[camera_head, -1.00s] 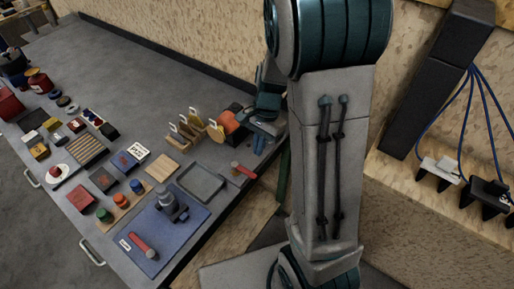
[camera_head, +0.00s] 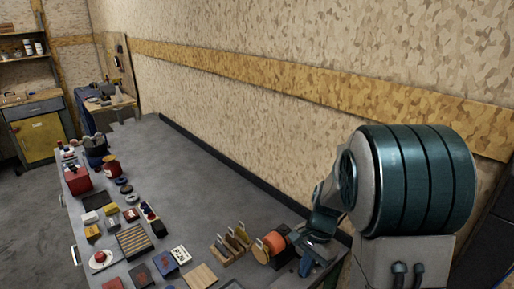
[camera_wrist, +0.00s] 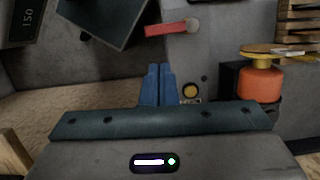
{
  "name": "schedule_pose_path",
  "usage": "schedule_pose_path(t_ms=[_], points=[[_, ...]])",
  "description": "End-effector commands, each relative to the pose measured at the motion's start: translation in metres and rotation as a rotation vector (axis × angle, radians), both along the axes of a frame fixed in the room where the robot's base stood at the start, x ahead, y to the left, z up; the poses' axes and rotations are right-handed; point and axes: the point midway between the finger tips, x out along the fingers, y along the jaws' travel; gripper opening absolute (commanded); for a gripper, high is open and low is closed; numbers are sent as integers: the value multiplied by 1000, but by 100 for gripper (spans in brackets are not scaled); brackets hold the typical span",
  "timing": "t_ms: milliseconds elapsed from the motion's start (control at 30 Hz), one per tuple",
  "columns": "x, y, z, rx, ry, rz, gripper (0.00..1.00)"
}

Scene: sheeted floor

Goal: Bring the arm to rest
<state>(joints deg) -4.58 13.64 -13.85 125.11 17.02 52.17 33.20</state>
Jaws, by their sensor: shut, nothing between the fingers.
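My gripper shows in the wrist view (camera_wrist: 158,72), its two blue fingers closed together with nothing between them. In the head view my gripper (camera_head: 306,268) is low over the right end of the grey table (camera_head: 215,160), partly hidden by my own arm. In the wrist view an orange round object with a yellow top (camera_wrist: 260,82) is to the right of the fingers, apart from them. A red-handled tool (camera_wrist: 168,29) lies on the table beyond the fingertips. I cannot tell exactly how high the fingers are above the table.
A wooden rack (camera_head: 232,243) and the orange object (camera_head: 272,243) stand close to the left of my gripper. Several small items, including a striped tray (camera_head: 134,240) and a red box (camera_head: 77,180), cover the table's front. The table's back strip by the wall is clear.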

Motion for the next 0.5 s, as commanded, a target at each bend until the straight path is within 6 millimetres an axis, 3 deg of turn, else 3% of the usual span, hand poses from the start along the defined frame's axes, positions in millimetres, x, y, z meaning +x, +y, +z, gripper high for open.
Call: schedule_pose_path(t_ms=[500], points=[[-55, 13, 77, -56, -289, 450, 0]])
